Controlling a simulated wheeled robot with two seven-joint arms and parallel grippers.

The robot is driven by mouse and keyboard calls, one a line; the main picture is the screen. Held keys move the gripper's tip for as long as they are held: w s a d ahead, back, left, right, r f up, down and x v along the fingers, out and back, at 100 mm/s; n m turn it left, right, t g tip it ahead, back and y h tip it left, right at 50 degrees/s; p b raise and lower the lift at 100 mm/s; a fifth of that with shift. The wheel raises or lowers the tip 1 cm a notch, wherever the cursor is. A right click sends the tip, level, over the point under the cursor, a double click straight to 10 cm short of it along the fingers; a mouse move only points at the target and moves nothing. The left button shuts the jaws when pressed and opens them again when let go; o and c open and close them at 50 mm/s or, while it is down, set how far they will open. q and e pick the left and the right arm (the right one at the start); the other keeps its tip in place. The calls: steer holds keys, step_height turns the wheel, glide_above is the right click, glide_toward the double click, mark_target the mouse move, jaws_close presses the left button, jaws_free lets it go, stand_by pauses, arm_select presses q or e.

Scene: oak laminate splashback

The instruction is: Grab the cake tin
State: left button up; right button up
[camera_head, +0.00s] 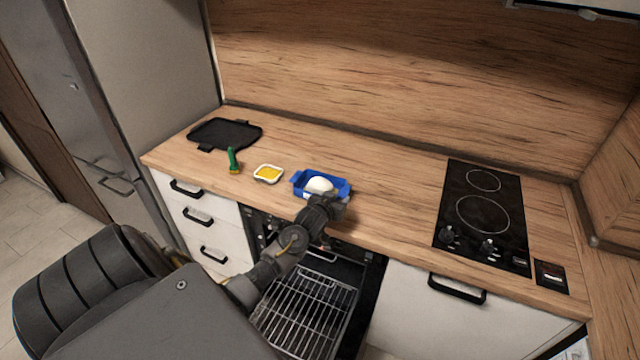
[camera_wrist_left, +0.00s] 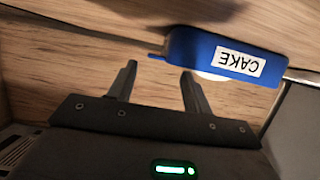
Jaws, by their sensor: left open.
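The cake tin (camera_head: 339,191) is a blue rectangular tin with a white rounded mass inside. It sits on the wooden counter above the open oven. In the left wrist view the tin (camera_wrist_left: 205,50) shows a white label reading "CAKE", upside down in the picture. My left gripper (camera_head: 333,205) is at the tin's front side in the head view and hides part of it. In the left wrist view the gripper (camera_wrist_left: 158,75) has its two fingers apart with nothing between them. The tin lies beyond the fingers, toward the right. My right gripper is not in view.
A black tray (camera_head: 226,133), a green-handled tool (camera_head: 233,160) and a small white dish with yellow contents (camera_head: 268,174) are left of the tin. A black hob (camera_head: 484,215) is at the right. The oven is open below, showing a wire rack (camera_head: 310,312). Counter between tin and hob is clear.

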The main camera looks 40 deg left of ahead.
mark_target(345, 191)
arm_select(q)
steer(key=shift+w+r+p, duration=0.15)
steer(key=shift+w+p, duration=0.1)
steer(key=shift+p, duration=0.05)
steer(key=shift+d+p+x, duration=0.1)
steer(key=shift+p+x, duration=0.25)
steer(key=shift+x, duration=0.85)
steer(key=shift+d+p+x, duration=0.15)
steer(key=shift+p+x, duration=0.15)
steer(key=shift+x, duration=0.85)
jaws_close()
